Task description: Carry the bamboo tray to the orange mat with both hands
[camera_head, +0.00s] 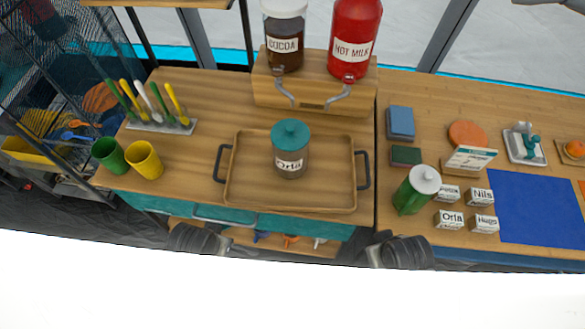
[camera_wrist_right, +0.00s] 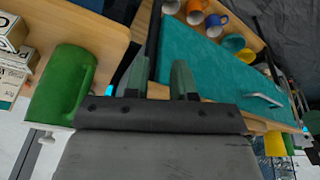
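The bamboo tray (camera_head: 240,193), with a dark handle at each end, lies flat on the wooden counter. A glass jar with a teal lid (camera_head: 290,150), labelled "Orla", stands upright in it. A sliver of orange (camera_head: 581,187) at the far right edge may be the orange mat; most of it is out of view. My left gripper (camera_head: 200,240) is below the tray's front left corner, apart from the handle; its fingers are not clear. My right gripper (camera_head: 400,250) is below the front right corner; the right wrist view shows its fingers (camera_wrist_right: 160,75) apart and empty.
Green and yellow cups (camera_head: 144,160) stand left. A dispenser stand (camera_head: 310,82) is behind. A dark seam divides the counter right of the tray.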

